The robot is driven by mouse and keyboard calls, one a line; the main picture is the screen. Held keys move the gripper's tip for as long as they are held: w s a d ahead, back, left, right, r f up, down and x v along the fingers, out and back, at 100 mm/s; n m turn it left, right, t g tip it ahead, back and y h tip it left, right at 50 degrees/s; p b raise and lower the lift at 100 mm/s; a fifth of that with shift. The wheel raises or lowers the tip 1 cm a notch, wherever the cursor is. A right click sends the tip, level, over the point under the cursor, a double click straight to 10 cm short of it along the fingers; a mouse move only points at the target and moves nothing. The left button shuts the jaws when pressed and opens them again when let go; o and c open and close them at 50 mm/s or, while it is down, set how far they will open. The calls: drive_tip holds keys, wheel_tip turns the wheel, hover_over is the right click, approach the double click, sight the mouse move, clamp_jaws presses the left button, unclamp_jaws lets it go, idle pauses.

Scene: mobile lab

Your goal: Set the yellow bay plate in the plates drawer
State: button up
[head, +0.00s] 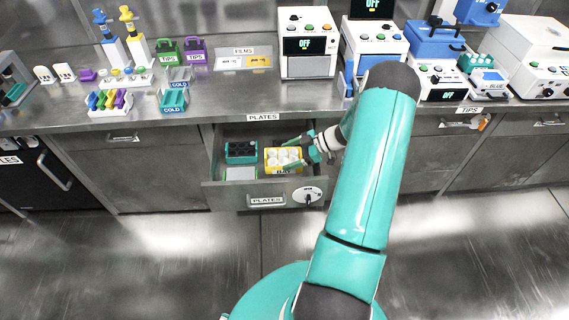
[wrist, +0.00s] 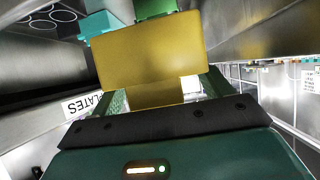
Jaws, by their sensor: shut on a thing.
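The yellow bay plate (head: 282,161), with white round wells and a dark label on its front, is at the open plates drawer (head: 212,189), in the right part of its interior. My gripper (head: 303,155) reaches in from the right and is shut on the plate. In the wrist view the plate (wrist: 150,50) shows as a plain yellow face between the fingers of my gripper (wrist: 155,95). I cannot tell whether its underside touches the drawer floor.
A teal plate with dark wells (head: 240,152) is in the drawer to the left, with a pale flat piece (head: 240,173) in front of it. The steel counter (head: 215,103) overhangs the drawer's back.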

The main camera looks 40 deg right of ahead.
wheel_tip(320, 180, down, 5)
drive_tip(key=shift+f, duration=0.1)
drive_tip(key=shift+f, duration=0.3)
